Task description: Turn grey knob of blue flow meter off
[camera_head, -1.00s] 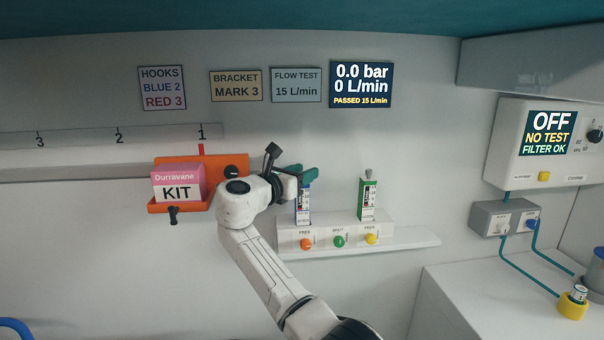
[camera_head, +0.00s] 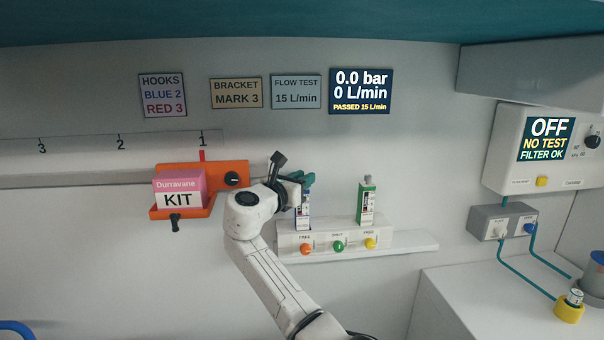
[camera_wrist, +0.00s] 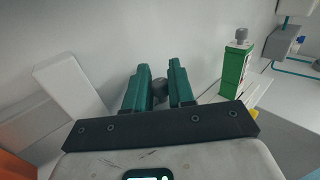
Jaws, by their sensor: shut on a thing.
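The blue flow meter (camera_head: 303,210) stands upright on the left of the white manifold block. My gripper (camera_head: 306,181) is at its top, and the teal fingers hide the knob in the head view. In the wrist view the grey knob (camera_wrist: 160,90) sits between the two teal fingers of my gripper (camera_wrist: 159,72), which is shut on it. The dark wall display (camera_head: 361,91) reads 0.0 bar, 0 L/min and PASSED 15 L/min.
A green flow meter (camera_head: 366,203) stands close on the right; it also shows in the wrist view (camera_wrist: 236,68). Orange, green and yellow buttons line the manifold block (camera_head: 324,239). An orange bracket (camera_head: 196,207) with a pink kit box (camera_head: 180,190) is to the left.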

